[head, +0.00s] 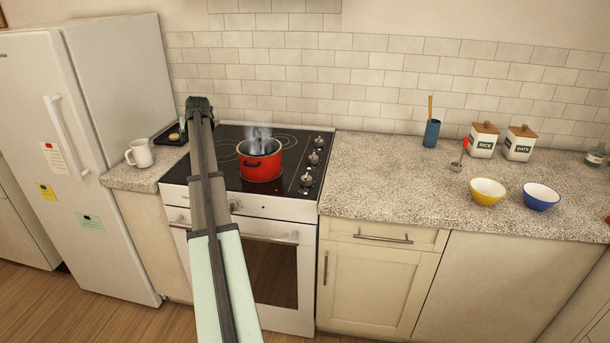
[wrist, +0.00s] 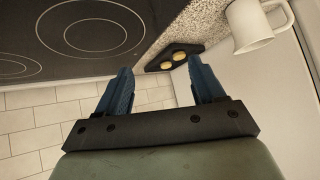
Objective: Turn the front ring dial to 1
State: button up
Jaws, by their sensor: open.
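The cooktop (head: 228,176) carries a column of several silver ring dials along its right side. The frontmost dial (head: 306,180) sits near the cooktop's front right corner; its setting and marks are too small to read. My gripper (wrist: 162,82) is open and empty, with two blue fingers spread apart. In the head view, my arm reaches across the left of the cooktop, and its end is near the back left, well apart from the dials. The fingers hardly show there. The dials are not in the wrist view.
A steaming red pot (head: 260,160) stands on the cooktop between my arm and the dials. A white mug (head: 139,154) and a dark tray (head: 172,136) are on the left counter. The right counter (head: 390,180) is clear near the cooktop, with bowls (head: 488,191) farther right.

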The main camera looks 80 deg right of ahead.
jog(key=s+d+r+g, duration=0.1)
jog(key=s, duration=0.4)
jog(key=s+d+r+m, duration=0.1)
jog(key=s+d, duration=0.1)
jog(key=s, duration=0.4)
jog(key=s+d+r+g, duration=0.1)
jog(key=s+r, duration=0.1)
jog(key=s, duration=0.3)
jog(key=shift+s+d+g+y, duration=0.3)
jog(key=shift+s, duration=0.1)
jog(key=s+a+f+m+g+y, duration=0.1)
jog(key=s+a+m+g+y, duration=0.15)
jog(key=s, duration=1.25)
jog(key=m+g+y, duration=0.1)
jog(key=g+y, duration=0.1)
jog(key=y, duration=0.1)
send_near(306, 175)
jog(key=f, duration=0.9)
jog(key=shift+s+d+f, duration=0.3)
jog(key=shift+s+f, duration=0.05)
jog(key=c, duration=1.1)
jog(key=shift+o, duration=0.2)
